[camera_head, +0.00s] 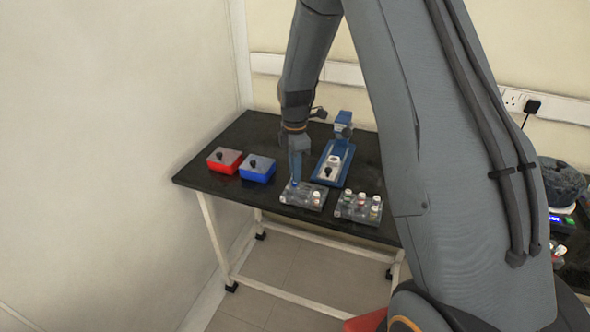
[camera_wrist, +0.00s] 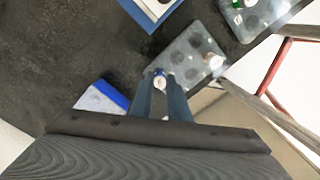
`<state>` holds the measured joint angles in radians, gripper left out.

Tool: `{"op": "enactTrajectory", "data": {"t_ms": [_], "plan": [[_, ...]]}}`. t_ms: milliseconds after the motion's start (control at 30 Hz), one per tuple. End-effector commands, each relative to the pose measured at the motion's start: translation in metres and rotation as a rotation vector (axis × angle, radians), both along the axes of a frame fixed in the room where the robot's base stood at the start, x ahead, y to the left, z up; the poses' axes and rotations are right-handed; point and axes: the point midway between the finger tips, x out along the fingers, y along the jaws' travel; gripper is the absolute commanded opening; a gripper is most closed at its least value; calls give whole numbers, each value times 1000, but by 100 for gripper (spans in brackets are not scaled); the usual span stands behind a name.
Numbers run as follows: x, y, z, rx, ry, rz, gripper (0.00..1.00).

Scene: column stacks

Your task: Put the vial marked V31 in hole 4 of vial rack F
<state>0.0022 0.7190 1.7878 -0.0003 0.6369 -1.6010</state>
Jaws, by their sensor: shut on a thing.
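My gripper (camera_head: 296,181) is shut on a small vial (camera_wrist: 160,82) with a pale top and a blue band. It is over the left end of a clear grey vial rack (camera_head: 303,196). In the wrist view the vial's top shows between the fingertips (camera_wrist: 161,92), at the edge of this rack (camera_wrist: 190,45). Whether the vial is in a hole or above one I cannot tell. A white-capped vial (camera_head: 316,197) stands at the rack's right end. A second rack (camera_head: 350,212) to the right holds several vials. Vial marks and rack letters are too small to read.
A red box (camera_head: 225,161) and a blue box (camera_head: 257,169) with grey lids stand left of the racks. A blue stand (camera_head: 333,163) with a white part is just behind them. The black table's (camera_head: 215,180) front left is clear.

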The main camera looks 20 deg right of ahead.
Motion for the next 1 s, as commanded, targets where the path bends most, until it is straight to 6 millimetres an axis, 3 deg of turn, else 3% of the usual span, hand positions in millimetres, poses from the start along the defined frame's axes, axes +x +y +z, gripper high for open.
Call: {"op": "enactTrajectory", "data": {"t_ms": [1000], "plan": [[0, 0, -12, 0, -1, 0, 0]]}}
